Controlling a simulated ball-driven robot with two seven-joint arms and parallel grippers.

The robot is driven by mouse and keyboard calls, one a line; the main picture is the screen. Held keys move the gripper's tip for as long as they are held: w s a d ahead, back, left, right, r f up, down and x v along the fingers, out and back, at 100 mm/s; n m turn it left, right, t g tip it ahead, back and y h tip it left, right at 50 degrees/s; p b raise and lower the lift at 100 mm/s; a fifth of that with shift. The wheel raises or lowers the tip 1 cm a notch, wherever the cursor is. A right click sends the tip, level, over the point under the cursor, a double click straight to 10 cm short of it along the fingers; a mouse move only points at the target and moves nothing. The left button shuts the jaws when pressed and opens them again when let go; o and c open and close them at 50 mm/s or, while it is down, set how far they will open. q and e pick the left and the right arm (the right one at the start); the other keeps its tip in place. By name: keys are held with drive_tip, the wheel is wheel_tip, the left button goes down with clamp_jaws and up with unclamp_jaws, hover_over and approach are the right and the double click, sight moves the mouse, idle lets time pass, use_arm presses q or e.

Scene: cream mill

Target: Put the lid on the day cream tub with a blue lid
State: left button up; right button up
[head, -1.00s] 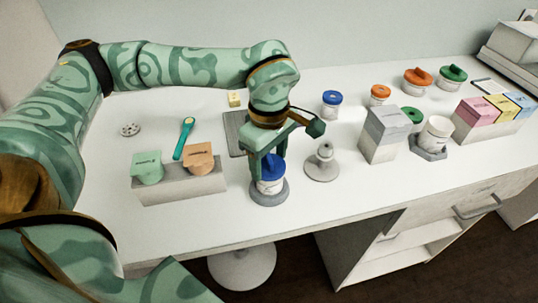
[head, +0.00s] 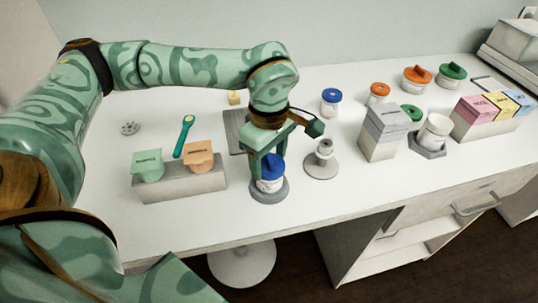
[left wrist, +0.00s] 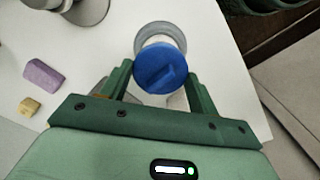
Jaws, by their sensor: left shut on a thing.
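My left gripper (head: 268,158) is shut on a blue lid (head: 271,166), pointing down. The lid is at the mouth of a white tub (head: 270,186), which stands upright on a round grey base (head: 268,197) near the table's front edge. I cannot tell whether the lid is fully seated. In the left wrist view the blue lid (left wrist: 160,72) lies between the two fingers and hides most of the tub; the round grey base (left wrist: 150,33) shows beyond it. My right gripper is not in view.
A grey stand (head: 322,162) is close right of the tub. A grey block (head: 180,184) with green and orange pieces is to the left. Another blue-lidded tub (head: 331,101) is behind. A tall grey box (head: 383,133) and several more tubs are at the right.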

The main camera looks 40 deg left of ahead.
use_arm(q)
drive_tip(key=shift+f, duration=0.15)
drive_tip(key=o, duration=1.3)
wheel_tip(320, 180, up, 7)
drive_tip(key=p, duration=0.6)
drive_tip(key=shift+p, duration=0.35)
